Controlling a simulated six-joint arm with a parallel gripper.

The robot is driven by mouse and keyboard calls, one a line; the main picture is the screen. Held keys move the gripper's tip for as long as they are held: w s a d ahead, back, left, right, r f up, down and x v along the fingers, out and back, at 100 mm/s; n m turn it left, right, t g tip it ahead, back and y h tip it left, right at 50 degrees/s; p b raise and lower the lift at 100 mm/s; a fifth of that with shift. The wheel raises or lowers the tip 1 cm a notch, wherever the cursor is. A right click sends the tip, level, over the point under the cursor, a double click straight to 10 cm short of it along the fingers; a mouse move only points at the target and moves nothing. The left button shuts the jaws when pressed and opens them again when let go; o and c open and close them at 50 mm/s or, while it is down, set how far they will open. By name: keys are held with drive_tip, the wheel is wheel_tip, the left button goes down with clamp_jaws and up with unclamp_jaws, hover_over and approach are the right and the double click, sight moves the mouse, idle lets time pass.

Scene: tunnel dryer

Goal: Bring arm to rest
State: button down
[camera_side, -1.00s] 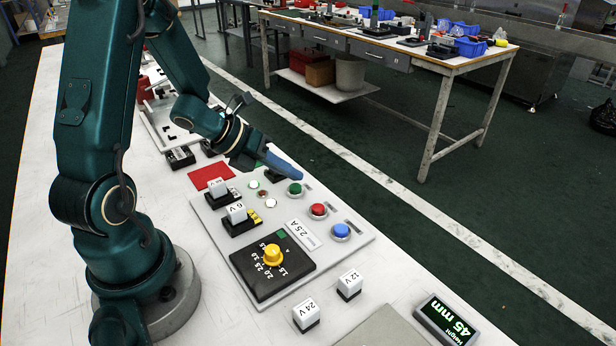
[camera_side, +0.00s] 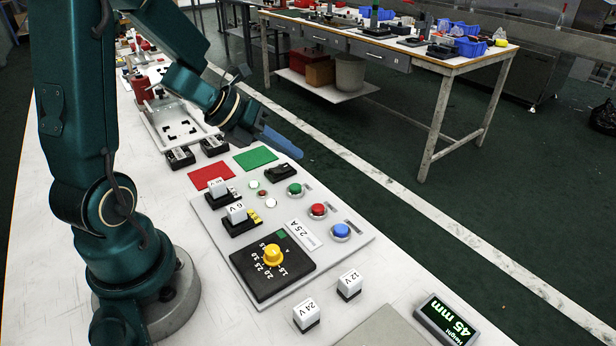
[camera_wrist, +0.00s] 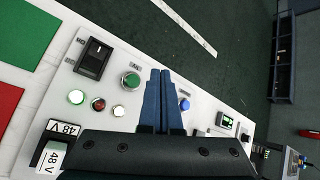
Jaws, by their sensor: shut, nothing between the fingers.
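My gripper (camera_side: 282,143) hangs in the air above the far edge of the bench, beyond the green mat and the control panel (camera_side: 222,222). Its blue fingers are together with nothing between them. In the wrist view the closed fingers (camera_wrist: 160,100) point out over the panel, covering part of it. My arm is bent, with the forearm sloping down to the right. The panel carries green (camera_side: 295,189), red (camera_side: 318,210) and blue (camera_side: 340,230) buttons, a yellow knob (camera_side: 273,254) and a black rocker switch (camera_wrist: 93,57).
A red mat (camera_side: 211,175) and a green mat (camera_side: 255,158) lie behind the panel. Blocks marked 12 V (camera_side: 350,284) and 24 V (camera_side: 306,315) stand in front. A height display (camera_side: 446,318) reads 45 mm. A second table (camera_side: 400,60) stands across the floor.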

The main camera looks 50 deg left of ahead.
idle(0.4)
drive_tip(key=shift+w+d+r, duration=0.1)
drive_tip(key=shift+d, duration=0.1)
drive_tip(key=w+d+r+n+t+y, duration=0.1)
drive_tip(key=d+r+n+t+y, duration=0.15)
drive_tip(key=r+n, duration=0.35)
drive_tip(key=w+d+r+n+t+y, duration=0.1)
drive_tip(key=r+n+t+y, duration=0.2)
drive_tip(key=r, duration=0.6)
drive_tip(key=s+d+f+n+g+h, duration=0.1)
drive_tip(key=s+d+f+n+g, duration=0.2)
drive_tip(key=s+n, duration=0.5)
drive_tip(key=s+d+f+n+g+h, duration=0.1)
drive_tip(key=s+d+f+n+g, duration=0.2)
drive_tip(key=n, duration=1)
drive_tip(key=s+f+g, duration=0.2)
drive_tip(key=s, duration=0.3)
drive_tip(key=shift+d+f+n+g+h, duration=0.25)
drive_tip(key=shift+d+n+g+h, duration=0.05)
drive_tip(key=shift+d+g+h, duration=0.1)
